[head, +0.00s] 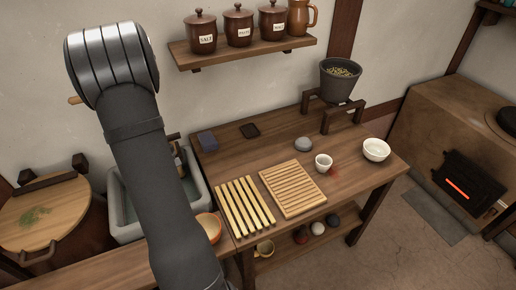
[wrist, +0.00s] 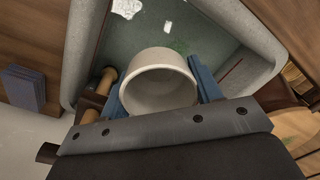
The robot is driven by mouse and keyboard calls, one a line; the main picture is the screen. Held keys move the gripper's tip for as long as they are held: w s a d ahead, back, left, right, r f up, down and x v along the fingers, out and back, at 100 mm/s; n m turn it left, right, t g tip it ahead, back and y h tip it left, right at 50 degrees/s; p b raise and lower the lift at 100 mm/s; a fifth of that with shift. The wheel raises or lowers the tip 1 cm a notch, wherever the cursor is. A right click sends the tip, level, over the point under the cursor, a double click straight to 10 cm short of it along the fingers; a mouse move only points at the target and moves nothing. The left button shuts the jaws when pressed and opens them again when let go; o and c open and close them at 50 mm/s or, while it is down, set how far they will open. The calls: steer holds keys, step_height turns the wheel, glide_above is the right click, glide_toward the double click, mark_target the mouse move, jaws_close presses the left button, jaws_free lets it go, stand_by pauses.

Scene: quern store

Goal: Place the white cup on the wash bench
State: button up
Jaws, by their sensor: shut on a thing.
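In the wrist view my gripper (wrist: 160,85) is shut on a cream-white cup (wrist: 158,100), with a blue finger on each side of it. The cup's open mouth shows, and it is above the grey stone basin (wrist: 225,55). In the head view my arm hides the gripper and the held cup. A wooden bench (head: 235,165), which may be the wash bench, stands right of the basin (head: 127,222). Another small white cup (head: 323,163) stands on it, next to a red stain (head: 333,173).
The bench also bears two slatted racks (head: 246,205) (head: 292,189), a grey stone (head: 303,144), a white bowl (head: 376,150) and a dark pot (head: 340,82) on a stand. A wooden spout (wrist: 98,92) is close left of the held cup. An orange bowl (head: 209,227) sits near my arm.

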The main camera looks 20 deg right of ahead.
steer(key=w+d+m, duration=0.3)
steer(key=d+m, duration=1.2)
steer(key=d, duration=2.2)
steer(key=s+d+r+m, duration=0.1)
steer(key=s+d+m, duration=0.45)
steer(key=d, duration=0.45)
steer(key=s+d+m+t, duration=0.1)
steer(key=s+d+m, duration=0.4)
steer(key=d, duration=0.5)
steer(key=s+d+r+m, duration=0.1)
steer(key=s+d+m, duration=0.2)
steer(key=s+d, duration=0.55)
glide_above(328, 149)
steer(key=shift+h, duration=0.3)
step_height(328, 149, down, 6)
steer(key=shift+s+f, duration=0.15)
steer(key=shift+f, duration=2.1)
steer(key=shift+f, duration=0.1)
steer(key=o, duration=0.6)
steer(key=shift+f, duration=0.1)
steer(key=o, duration=0.4)
